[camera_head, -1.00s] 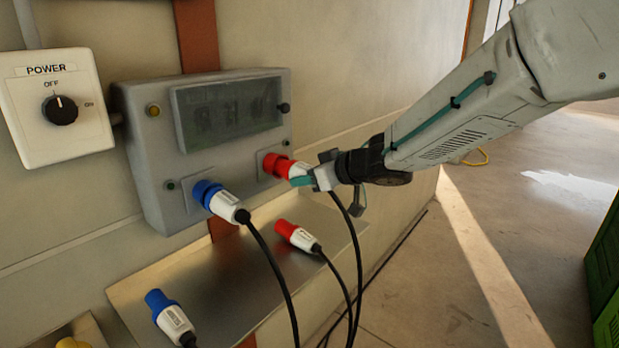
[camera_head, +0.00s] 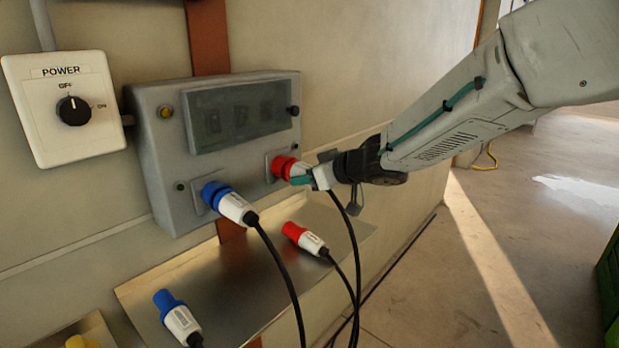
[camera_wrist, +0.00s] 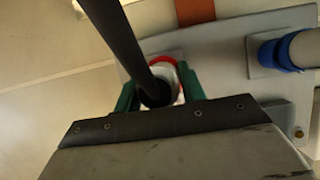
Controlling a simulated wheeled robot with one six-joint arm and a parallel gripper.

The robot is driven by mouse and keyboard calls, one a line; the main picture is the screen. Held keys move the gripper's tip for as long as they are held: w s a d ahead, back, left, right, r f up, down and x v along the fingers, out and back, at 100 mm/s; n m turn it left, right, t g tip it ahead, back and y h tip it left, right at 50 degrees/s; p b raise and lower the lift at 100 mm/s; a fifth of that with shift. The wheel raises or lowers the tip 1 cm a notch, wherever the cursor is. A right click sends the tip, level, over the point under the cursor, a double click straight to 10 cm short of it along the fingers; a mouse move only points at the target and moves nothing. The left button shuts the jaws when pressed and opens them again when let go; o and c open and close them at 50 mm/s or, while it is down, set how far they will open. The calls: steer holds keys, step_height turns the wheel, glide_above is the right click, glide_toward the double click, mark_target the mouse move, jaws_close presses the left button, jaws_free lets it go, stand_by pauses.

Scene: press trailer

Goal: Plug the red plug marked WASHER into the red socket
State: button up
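A red-and-white plug (camera_head: 322,177) with a black cable is at the red socket (camera_head: 284,167) on the right of the grey box. It lines up with the socket, but I cannot tell how deep it sits. My gripper (camera_head: 312,178) has its teal fingers around this plug's white body and looks shut on it. In the wrist view my gripper (camera_wrist: 158,92) has one finger on each side of the plug, and the red ring (camera_wrist: 164,61) shows beyond. A second red plug (camera_head: 303,238) lies on the metal shelf. The lettering on both red plugs is unreadable.
A blue plug (camera_head: 230,203) sits in the box's left socket. Another blue plug (camera_head: 178,318) lies on the shelf (camera_head: 225,290). A yellow item (camera_head: 82,342) is at bottom left. The POWER switch (camera_head: 73,110) points up to OFF. Black cables hang below the sockets.

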steer(key=o, duration=0.5)
steer(key=shift+s+d, duration=0.1)
steer(key=s+d+r+m+t+h, duration=0.2)
steer(key=d+r+m+h, duration=0.15)
steer(key=d, duration=0.65)
steer(key=s+d+r+m+t+h, duration=0.2)
steer(key=s+d+r+h, duration=0.15)
steer(key=d, duration=0.65)
steer(key=s+d+m+g+h, duration=0.1)
steer(key=s+d+m+h, duration=0.2)
steer(key=s+d+h, duration=0.35)
steer(key=s+d+f+g+y, duration=0.1)
steer(key=s+f+g, duration=0.2)
steer(key=s, duration=0.6)
steer(key=s+d+f+m+g+y, duration=0.1)
steer(key=s+f+g, duration=0.1)
steer(key=s, duration=0.7)
steer(key=s+d+f+m+g+y, duration=0.1)
steer(key=s+f+g, duration=0.2)
steer(key=s, duration=0.6)
steer(key=shift+s+d+f+g, duration=0.1)
steer(key=shift+d+f+g, duration=0.25)
steer(key=shift+g, duration=0.55)
